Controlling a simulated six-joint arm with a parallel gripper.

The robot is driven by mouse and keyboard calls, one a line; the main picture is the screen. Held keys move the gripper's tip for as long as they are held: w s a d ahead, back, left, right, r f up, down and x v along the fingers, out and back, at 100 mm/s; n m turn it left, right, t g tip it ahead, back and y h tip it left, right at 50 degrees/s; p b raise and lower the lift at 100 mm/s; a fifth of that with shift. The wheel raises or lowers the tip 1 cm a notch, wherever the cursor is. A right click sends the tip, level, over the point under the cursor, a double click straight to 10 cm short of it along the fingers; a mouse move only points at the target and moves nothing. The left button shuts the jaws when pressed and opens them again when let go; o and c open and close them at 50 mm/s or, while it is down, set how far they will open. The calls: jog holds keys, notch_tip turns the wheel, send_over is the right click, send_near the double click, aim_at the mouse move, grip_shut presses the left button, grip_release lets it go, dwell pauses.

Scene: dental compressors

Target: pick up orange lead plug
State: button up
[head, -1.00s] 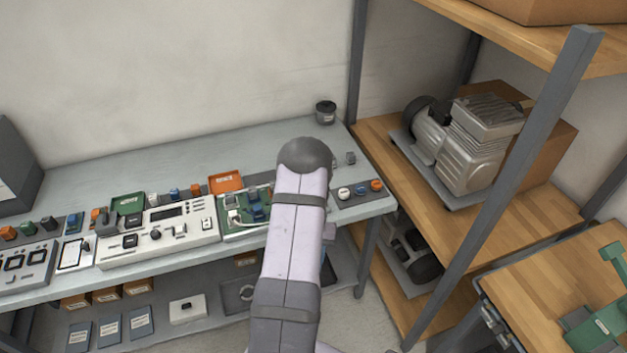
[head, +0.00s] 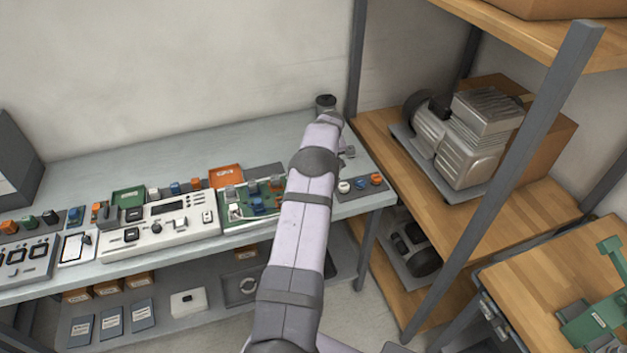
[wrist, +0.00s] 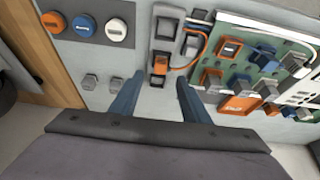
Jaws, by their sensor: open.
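In the wrist view, an orange and grey plug (wrist: 159,66) lies on the grey bench. An orange lead (wrist: 202,42) curves beside it toward a green circuit board (wrist: 226,66). My gripper (wrist: 160,79) is open, its two blue-grey fingers on either side of the near end of the plug. Whether they are level with the plug or above it I cannot tell. In the head view my arm hides the plug and the gripper; the green board (head: 238,212) shows left of the arm.
Orange, blue and white round caps (wrist: 116,30) sit on a dark strip beside the plug. Small grey blocks (wrist: 89,82) stand by the left finger. A wooden shelf with a compressor (head: 466,140) is at the right.

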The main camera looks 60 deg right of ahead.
jog(key=shift+f, duration=0.1)
jog(key=shift+p+x, duration=0.6)
jog(key=shift+x, duration=0.4)
jog(key=shift+w, duration=0.1)
jog(key=shift+w+d+f+p, duration=0.1)
jog(key=shift+f+p, duration=0.15)
jog(key=shift+f, duration=0.05)
jog(key=shift+w+d+f+p, duration=0.15)
jog(key=shift+f+p, duration=0.1)
jog(key=shift+f, duration=0.1)
jog(key=shift+b+x, duration=0.8)
jog(key=shift+x, duration=0.05)
jog(key=f+b, duration=0.1)
jog(key=b, duration=0.3)
jog(key=shift+w+d+f, duration=0.15)
jog(key=shift+d, duration=0.05)
jog(key=shift+f+b, duration=0.25)
jog(key=shift+b, duration=0.95)
jog(key=shift+w+d+b, duration=0.1)
jog(key=shift+b, duration=0.8)
